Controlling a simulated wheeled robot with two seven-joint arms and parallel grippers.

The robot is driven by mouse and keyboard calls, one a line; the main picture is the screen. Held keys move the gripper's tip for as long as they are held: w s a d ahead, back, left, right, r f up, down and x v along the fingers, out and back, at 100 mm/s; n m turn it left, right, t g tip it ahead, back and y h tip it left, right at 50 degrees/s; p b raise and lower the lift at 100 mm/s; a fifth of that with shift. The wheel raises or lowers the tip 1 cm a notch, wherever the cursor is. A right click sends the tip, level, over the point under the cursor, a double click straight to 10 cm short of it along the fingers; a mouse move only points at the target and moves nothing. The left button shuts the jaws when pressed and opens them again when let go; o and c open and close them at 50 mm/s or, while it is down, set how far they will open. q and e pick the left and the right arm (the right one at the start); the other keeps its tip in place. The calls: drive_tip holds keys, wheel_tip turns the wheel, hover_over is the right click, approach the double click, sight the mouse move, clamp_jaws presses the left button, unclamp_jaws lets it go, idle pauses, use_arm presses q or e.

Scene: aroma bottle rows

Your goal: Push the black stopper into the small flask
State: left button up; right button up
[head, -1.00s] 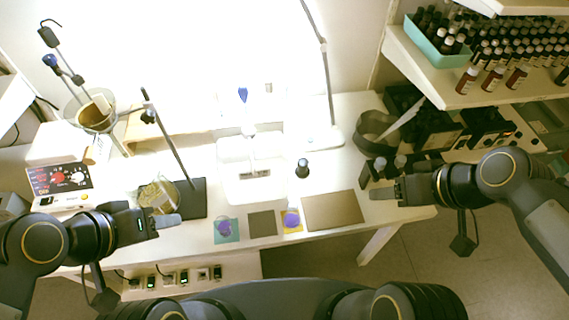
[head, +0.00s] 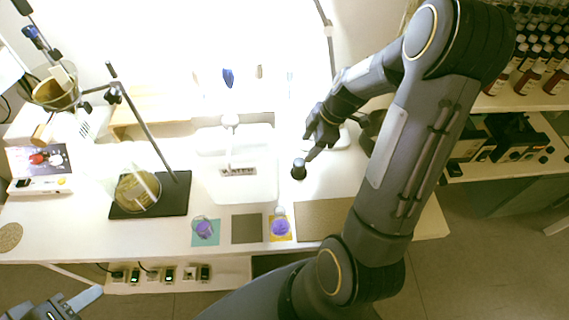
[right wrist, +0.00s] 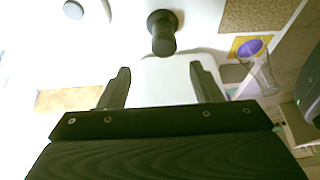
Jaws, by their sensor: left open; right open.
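The black stopper (head: 299,169) stands on the white table to the right of the white tray. It also shows in the right wrist view (right wrist: 163,33), beyond and between my open fingertips. The small flask (head: 281,227), clear with purple contents, stands on a yellow pad; in the right wrist view the flask (right wrist: 258,68) is at the right. My right gripper (head: 312,148) is open and empty, just above and behind the stopper in the head view, apart from it in the wrist view. My left gripper (head: 78,303) is open and empty at the lower left, off the table's front.
A clear vessel with purple contents (head: 205,229) stands on a teal pad left of the flask. A grey pad (head: 246,229) lies between them, a brown mat (head: 318,222) to the right. A stand with a black base (head: 175,200) is at the left.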

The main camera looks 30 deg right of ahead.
sight(299, 161)
drive_tip(key=x, duration=0.8)
drive_tip(key=shift+s+p, duration=0.35)
drive_tip(key=c, duration=1.1)
drive_tip(key=shift+o, duration=0.2)
drive_tip(key=shift+r, duration=0.1)
